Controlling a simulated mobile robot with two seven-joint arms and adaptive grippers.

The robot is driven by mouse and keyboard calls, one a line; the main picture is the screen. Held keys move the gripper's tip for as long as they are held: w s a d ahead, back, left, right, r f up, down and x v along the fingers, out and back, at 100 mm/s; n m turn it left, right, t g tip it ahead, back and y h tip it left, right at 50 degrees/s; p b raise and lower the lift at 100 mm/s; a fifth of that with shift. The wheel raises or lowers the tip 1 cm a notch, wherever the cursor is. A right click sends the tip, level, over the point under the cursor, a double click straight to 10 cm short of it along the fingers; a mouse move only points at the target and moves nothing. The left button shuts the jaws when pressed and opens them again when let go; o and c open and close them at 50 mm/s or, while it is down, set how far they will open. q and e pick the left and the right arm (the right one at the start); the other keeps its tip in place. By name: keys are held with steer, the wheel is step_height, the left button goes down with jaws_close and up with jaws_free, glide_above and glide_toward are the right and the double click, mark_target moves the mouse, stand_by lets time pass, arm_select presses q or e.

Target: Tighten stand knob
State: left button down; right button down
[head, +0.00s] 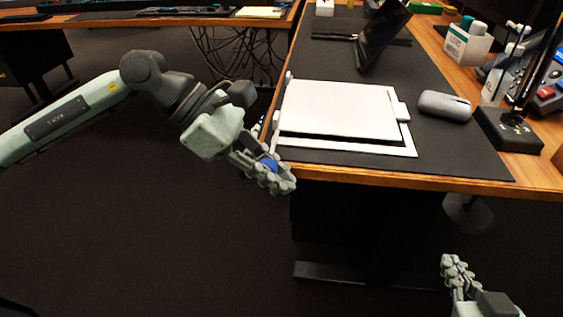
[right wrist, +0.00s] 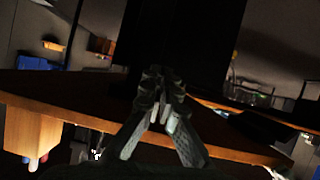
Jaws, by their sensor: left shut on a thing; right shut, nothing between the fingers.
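A white stand (head: 345,145) with a flat white top plate (head: 340,108) lies on the dark desk mat. A blue knob (head: 268,164) shows at the left front corner of the stand, beside the desk edge. My left gripper (head: 270,170) is shut on the blue knob, and its fingers hide most of it. I cannot tell how the knob joins the stand. My right gripper (head: 453,268) is shut and empty, low in front of the desk and away from the stand. Its closed fingertips also show in the right wrist view (right wrist: 163,82).
The wooden desk edge (head: 400,180) runs just under the stand. A grey case (head: 445,105), a black base (head: 508,130), a white box (head: 466,45) and a dark tablet (head: 382,35) stand on the desk. The floor in front is clear.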

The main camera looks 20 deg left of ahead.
arm_select(q)
steer(key=shift+a+f+g+y+p, duration=0.15)
steer(key=shift+g+y+p, duration=0.1)
steer(key=shift+y+p, duration=0.6)
steer(key=shift+a+f+g+y+p, duration=0.1)
steer(key=shift+g+y+p, duration=0.15)
steer(key=shift+y+p, duration=0.6)
arm_select(e)
steer(key=s+d+f+m+g+h, duration=0.1)
steer(key=s+d+f+g+h, duration=0.3)
steer(key=s+d+f+g, duration=0.5)
steer(key=shift+s+d+f+m, duration=0.4)
steer(key=shift+s+d+f, duration=0.1)
steer(key=shift+s+d, duration=1.35)
steer(key=shift+s+a, duration=0.1)
steer(key=shift+a, duration=0.05)
arm_select(q)
steer(key=c, duration=1.5)
jaws_free()
steer(key=shift+r, duration=0.1)
steer(key=shift+v, duration=3.95)
steer(key=shift+s, duration=0.1)
